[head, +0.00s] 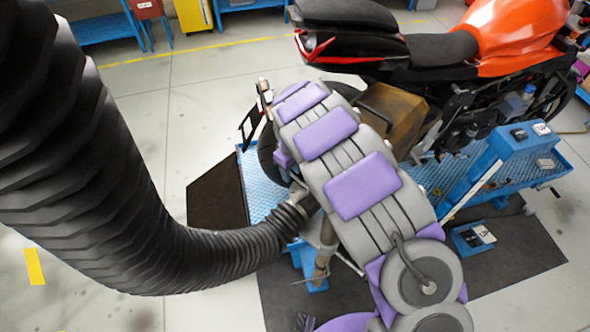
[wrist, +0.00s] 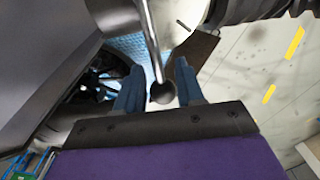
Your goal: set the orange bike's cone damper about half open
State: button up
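The orange bike (head: 510,38) stands on a blue lift in the head view. The ribbed black hose (head: 225,255) ends in a grey cone fitting (head: 298,205) near the bike's rear wheel, partly hidden by my arm. In the wrist view a thin metal lever (wrist: 151,42) with a dark ball knob (wrist: 163,93) comes down between my fingers. My gripper (wrist: 160,75) has its two blue fingers apart, one on each side of the knob, and looks open. Contact with the knob cannot be told. The damper's flap is not visible. My gripper is hidden in the head view.
The blue lift (head: 540,165) carries a control box (head: 525,140) at the right. The hose fills the left side of the head view. Open pale floor (head: 190,110) lies behind, with blue benches (head: 105,28) at the back.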

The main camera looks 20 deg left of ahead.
jog(key=shift+a+f, duration=0.15)
jog(key=shift+a, duration=0.7)
jog(key=shift+c, duration=1.3)
jog(key=shift+d, duration=0.2)
jog(key=shift+c, duration=0.9)
jog(key=shift+w+d+r, duration=0.1)
jog(key=shift+d+r, duration=0.15)
jog(key=shift+d, duration=0.75)
grip_shut()
jog(key=shift+d+r, duration=0.15)
jog(key=shift+d, duration=0.2)
jog(key=shift+s+a, duration=0.2)
jog(key=shift+a, duration=0.1)
